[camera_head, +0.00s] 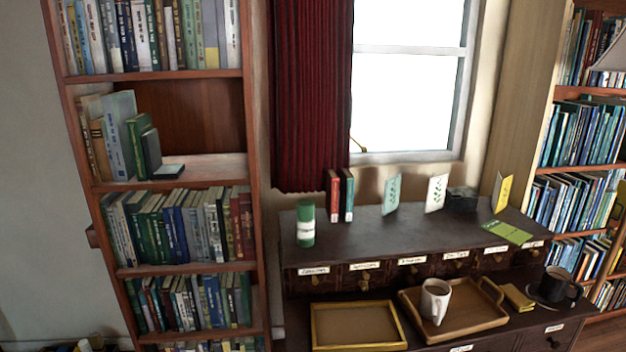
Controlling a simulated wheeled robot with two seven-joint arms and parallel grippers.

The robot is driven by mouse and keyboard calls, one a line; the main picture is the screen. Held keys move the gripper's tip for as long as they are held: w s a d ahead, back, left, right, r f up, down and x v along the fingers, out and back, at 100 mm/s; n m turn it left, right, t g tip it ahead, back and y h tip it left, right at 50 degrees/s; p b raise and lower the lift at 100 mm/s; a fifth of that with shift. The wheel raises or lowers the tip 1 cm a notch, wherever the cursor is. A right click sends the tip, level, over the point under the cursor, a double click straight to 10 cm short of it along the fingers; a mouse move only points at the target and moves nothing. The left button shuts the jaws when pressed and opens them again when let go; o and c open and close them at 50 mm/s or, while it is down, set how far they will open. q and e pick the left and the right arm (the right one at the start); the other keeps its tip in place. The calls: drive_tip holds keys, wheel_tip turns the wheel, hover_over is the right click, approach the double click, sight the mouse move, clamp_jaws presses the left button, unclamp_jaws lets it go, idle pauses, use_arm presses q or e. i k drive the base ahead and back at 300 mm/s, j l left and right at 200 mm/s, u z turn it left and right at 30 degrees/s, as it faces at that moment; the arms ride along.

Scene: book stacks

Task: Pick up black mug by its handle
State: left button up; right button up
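The black mug (555,284) stands upright on a dark saucer (540,296) at the right end of the lower cabinet top. Its handle (576,292) points to the right, toward the cabinet's right edge. A white mug (435,300) stands upright on a wooden tray (480,317) to its left. Neither of my grippers shows in the head view.
A yellow-rimmed tray (318,328) lies left of the wooden tray. A yellow cloth or pad (517,298) lies beside the saucer. The raised drawer unit (420,230) stands behind, holding books, cards and a green canister (305,222). Bookshelves (250,130) flank the cabinet.

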sight(556, 280)
drive_tip(key=z, duration=1.5)
drive_tip(key=i+l+u, duration=0.1)
drive_tip(key=i+l, duration=0.15)
drive_tip(key=i, duration=0.25)
drive_tip(key=i+l+u, duration=0.1)
drive_tip(key=i+l, duration=0.2)
drive_tip(key=i, duration=0.15)
